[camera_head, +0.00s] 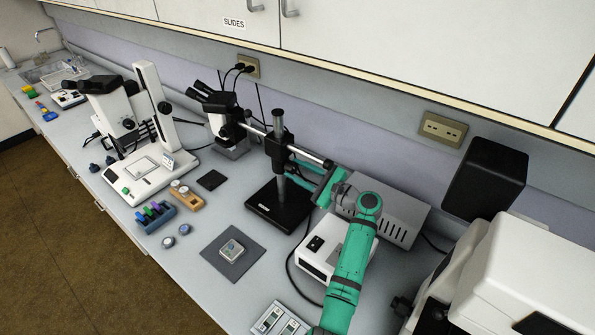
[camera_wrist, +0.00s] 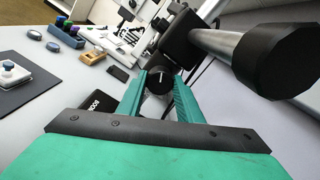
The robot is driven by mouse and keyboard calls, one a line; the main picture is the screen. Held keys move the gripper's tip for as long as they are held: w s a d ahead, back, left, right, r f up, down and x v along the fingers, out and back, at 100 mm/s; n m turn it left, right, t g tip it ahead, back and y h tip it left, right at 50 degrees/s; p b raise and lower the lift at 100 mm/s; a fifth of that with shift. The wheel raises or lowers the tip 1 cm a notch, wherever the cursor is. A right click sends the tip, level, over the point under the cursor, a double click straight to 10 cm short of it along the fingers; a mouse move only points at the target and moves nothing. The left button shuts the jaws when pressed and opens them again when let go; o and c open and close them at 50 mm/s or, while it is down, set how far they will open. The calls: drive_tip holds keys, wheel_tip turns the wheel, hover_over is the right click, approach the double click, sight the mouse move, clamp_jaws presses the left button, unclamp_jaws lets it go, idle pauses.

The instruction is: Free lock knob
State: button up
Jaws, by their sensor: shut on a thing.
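The lock knob (camera_wrist: 160,79) is a round black knob with a white line on its face, in the middle of the wrist view. My gripper (camera_wrist: 159,88) is shut on it, with one green finger on each side. In the head view my gripper (camera_head: 305,178) reaches in from the right to the boom stand's upright column (camera_head: 278,123), just below the black clamp block (camera_head: 279,150).
The stand's black base (camera_head: 281,204) is below my gripper. A grey vented box (camera_head: 397,213) and a white control box (camera_head: 322,258) sit close to my arm. The boom's black end cap (camera_wrist: 278,62) looms near at right in the wrist view. A dark mat (camera_head: 234,266) lies at front left.

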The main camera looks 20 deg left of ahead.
drive_tip(key=shift+s+n, duration=0.1)
drive_tip(key=shift+n, duration=1.5)
drive_tip(key=o, duration=1)
drive_tip(key=shift+o, duration=0.2)
drive_tip(key=v, duration=1)
drive_tip(key=shift+d, duration=0.35)
drive_tip(key=shift+s, duration=0.1)
